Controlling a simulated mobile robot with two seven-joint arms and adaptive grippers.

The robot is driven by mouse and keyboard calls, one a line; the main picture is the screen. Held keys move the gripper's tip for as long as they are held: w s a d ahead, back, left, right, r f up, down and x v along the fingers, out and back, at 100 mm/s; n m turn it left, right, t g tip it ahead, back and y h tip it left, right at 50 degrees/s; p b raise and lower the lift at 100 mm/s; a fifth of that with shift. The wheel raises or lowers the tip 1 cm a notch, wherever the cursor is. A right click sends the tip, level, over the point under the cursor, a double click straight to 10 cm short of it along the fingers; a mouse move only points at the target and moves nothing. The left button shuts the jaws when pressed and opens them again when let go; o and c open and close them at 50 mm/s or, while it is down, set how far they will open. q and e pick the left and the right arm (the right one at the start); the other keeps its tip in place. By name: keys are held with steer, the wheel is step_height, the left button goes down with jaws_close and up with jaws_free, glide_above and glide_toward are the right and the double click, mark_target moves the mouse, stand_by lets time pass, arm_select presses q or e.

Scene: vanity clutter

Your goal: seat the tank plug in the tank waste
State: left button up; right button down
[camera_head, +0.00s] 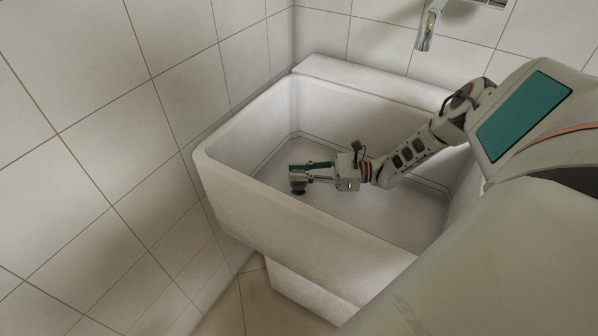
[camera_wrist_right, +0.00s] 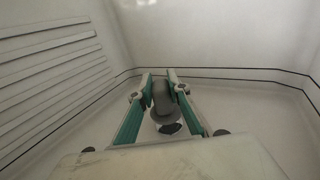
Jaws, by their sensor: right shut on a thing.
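My right gripper (camera_head: 297,172) reaches into the white tank from the right. It is shut on the tank plug (camera_head: 298,186), a small grey piece with a dark underside. In the right wrist view the plug's grey top (camera_wrist_right: 163,97) sits between the two green-sided fingertips (camera_wrist_right: 160,88), with a wider round part below. A dark patch shows under it, and I cannot tell whether this is the plug's underside or the tank waste. The waste is not clearly seen in the head view. I cannot tell whether the plug touches the tank floor. My left gripper is not in view.
The deep white tank (camera_head: 245,190) has high walls around my right gripper. Its floor (camera_head: 390,213) looks bare, with a dark line near the wall bottoms. A chrome spout (camera_head: 427,28) hangs above the back. Tiled walls stand at the left and behind.

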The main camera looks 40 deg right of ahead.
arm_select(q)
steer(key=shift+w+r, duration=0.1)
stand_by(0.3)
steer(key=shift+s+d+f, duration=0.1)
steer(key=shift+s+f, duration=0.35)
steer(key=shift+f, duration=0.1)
arm_select(e)
steer(key=shift+f, duration=0.55)
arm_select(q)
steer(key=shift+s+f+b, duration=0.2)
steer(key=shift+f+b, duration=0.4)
arm_select(e)
steer(key=shift+f, duration=0.65)
steer(key=c, duration=1.8)
jaws_free()
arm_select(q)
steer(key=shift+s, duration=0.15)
arm_select(e)
steer(key=shift+r, duration=0.1)
